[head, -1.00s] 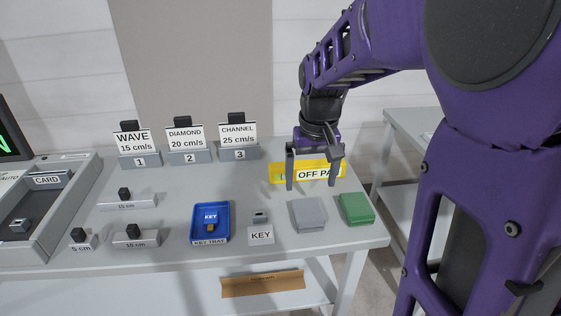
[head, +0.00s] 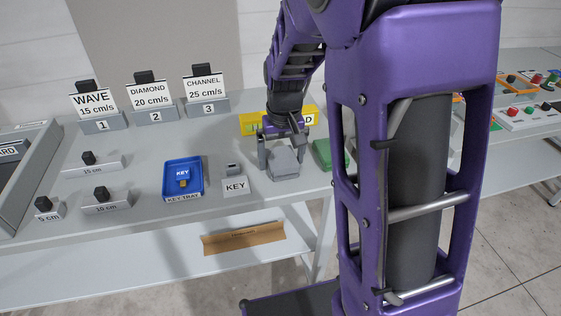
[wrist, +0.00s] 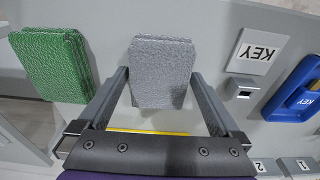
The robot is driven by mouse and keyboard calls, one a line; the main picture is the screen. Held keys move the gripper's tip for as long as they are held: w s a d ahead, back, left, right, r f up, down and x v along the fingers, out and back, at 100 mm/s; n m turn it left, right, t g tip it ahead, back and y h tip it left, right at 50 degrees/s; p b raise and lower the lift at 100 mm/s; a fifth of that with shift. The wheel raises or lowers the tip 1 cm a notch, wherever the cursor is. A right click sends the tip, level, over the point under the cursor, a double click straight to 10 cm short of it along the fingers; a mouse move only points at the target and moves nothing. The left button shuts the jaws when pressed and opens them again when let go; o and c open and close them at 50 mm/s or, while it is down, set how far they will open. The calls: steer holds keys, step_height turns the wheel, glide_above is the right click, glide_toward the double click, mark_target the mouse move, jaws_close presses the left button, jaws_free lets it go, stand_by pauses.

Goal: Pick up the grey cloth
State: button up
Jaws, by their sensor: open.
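The grey cloth (head: 284,163) is a folded square pad lying on the table near its front edge, and it also shows in the wrist view (wrist: 161,72). My gripper (head: 282,158) is open, with one finger on each side of the cloth. In the wrist view its fingers (wrist: 161,80) straddle the lower part of the cloth, with a gap on both sides. Whether the fingertips are down at the table surface I cannot tell.
A green cloth (wrist: 52,64) lies close beside the grey one. On the other side are the KEY block (head: 235,183) and the blue key tray (head: 183,180). Labelled blocks stand at the table's back left.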

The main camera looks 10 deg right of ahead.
mark_target(282, 158)
steer(key=c, duration=1.1)
step_height(282, 158, up, 10)
steer(key=shift+r+p, duration=0.1)
steer(key=shift+p, duration=0.95)
